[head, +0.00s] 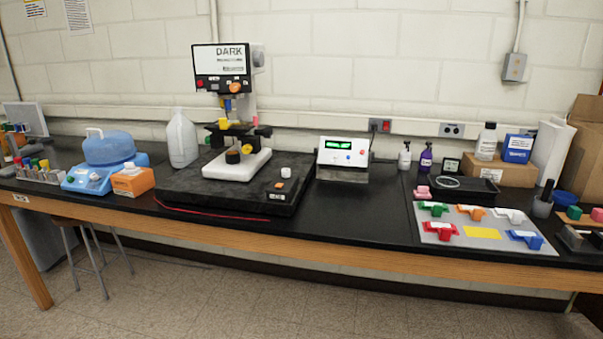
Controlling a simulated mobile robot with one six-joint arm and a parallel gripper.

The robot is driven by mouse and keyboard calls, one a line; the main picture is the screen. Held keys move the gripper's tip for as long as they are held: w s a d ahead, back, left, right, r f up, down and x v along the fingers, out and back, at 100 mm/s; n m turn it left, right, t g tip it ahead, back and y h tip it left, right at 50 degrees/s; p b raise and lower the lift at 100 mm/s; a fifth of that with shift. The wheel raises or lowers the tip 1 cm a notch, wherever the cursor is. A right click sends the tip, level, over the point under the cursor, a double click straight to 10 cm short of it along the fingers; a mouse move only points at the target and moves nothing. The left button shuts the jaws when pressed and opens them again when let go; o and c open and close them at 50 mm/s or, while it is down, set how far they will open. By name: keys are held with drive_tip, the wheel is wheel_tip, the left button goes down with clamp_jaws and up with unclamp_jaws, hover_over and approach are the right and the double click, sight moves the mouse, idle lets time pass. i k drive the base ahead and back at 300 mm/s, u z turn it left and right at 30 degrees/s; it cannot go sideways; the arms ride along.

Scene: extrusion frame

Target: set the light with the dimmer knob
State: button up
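A microscope-like instrument (237,165) with a white base stands on a thick black slab (190,192) on the bench. A white screen (205,62) at its top reads "DARK" in large letters, with smaller text too small to read. Below the screen is a black strip with a red button (200,84) and an orange round knob (236,87). No label shows which of these is the dimmer knob. My gripper is not in view.
A white box with a green display (343,152) stands right of the slab. A clear jug (182,140) and a blue-lidded device (108,148) stand left. A grey board with coloured handles (470,228) lies at right. A red cable (210,212) runs along the slab's front. Bare bench (370,215) lies between.

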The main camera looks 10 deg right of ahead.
sight(285, 173)
drive_tip(key=u, duration=0.15)
drive_tip(key=i, duration=0.9)
drive_tip(key=z, duration=0.8)
drive_tip(key=k, duration=0.55)
drive_tip(key=z, duration=0.2)
